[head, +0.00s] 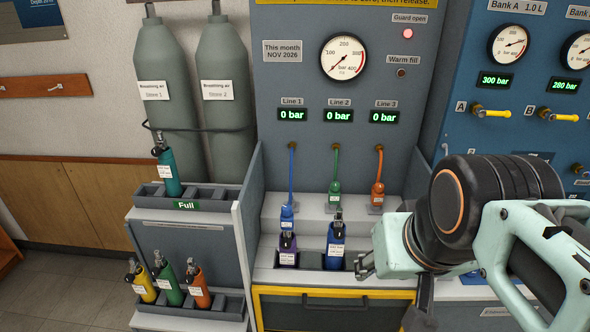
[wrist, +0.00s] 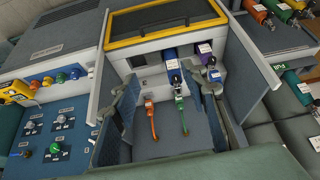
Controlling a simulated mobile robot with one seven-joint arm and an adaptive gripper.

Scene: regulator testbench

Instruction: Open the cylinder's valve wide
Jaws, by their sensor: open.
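A blue cylinder (head: 336,252) stands upright in the bench's middle slot, with a small dark valve (head: 338,218) on top. A purple cylinder (head: 288,252) stands in the slot to its left, with the blue hose connector (head: 287,215) at its top; whether it is coupled I cannot tell. The wrist view also shows the blue cylinder (wrist: 170,53) and the purple one (wrist: 205,54). My gripper (head: 366,264) is open and empty, just right of the blue cylinder and apart from its valve. How far open either valve is cannot be seen.
Green (head: 335,187) and orange (head: 377,191) hose connectors sit on the step behind. The Line 1 display (head: 292,115) and the other two read 0 bar. The guard light (head: 408,34) is red, labelled open. A cylinder rack (head: 190,224) stands left; side walls flank the bench.

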